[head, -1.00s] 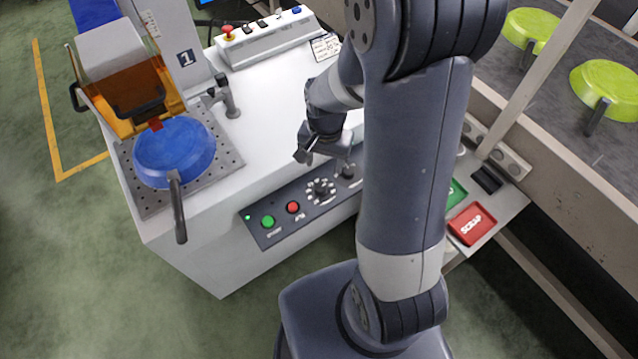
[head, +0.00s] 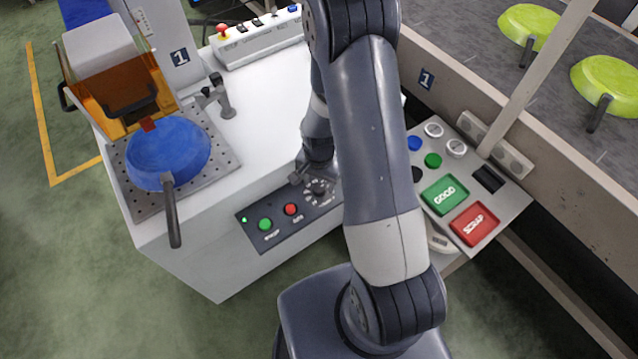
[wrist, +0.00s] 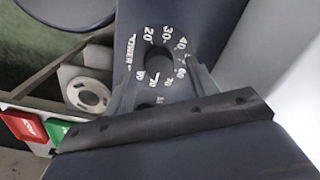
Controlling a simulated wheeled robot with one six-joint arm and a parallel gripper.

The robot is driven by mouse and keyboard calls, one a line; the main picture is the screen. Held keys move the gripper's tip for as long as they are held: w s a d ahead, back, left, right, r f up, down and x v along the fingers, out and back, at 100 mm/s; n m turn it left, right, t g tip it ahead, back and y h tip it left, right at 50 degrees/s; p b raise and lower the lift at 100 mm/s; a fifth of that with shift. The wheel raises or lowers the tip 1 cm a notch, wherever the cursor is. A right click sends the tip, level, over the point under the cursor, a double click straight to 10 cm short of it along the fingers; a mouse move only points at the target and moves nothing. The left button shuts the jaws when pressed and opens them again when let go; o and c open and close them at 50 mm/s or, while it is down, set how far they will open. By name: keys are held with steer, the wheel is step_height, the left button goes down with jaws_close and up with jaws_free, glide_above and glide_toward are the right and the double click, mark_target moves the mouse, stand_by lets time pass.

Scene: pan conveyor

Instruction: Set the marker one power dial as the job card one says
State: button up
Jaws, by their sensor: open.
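The marker one power dial (head: 319,187) is a dark round knob ringed by white numbers, on the dark front panel of the white machine. In the wrist view the dial (wrist: 158,62) lies between my finger ends, with 20, 30, 40 and 60 legible around it. Its pointer setting is too dark to read. My gripper (head: 299,176) is over the panel beside the dial. In the wrist view my gripper (wrist: 163,72) is open, one finger each side of the knob. I cannot tell whether they touch it. The job card is hidden behind my arm.
A green button (head: 265,224) and a red button (head: 291,209) sit left of the dial. A blue pan (head: 170,150) lies on the perforated plate. Right of my arm are GOOD (head: 445,194) and SCRAP (head: 474,224) pads. Green pans (head: 608,82) lie on the conveyor.

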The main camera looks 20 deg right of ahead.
steer(key=shift+f, duration=0.85)
steer(key=shift+c, duration=0.5)
steer(key=c, duration=0.9)
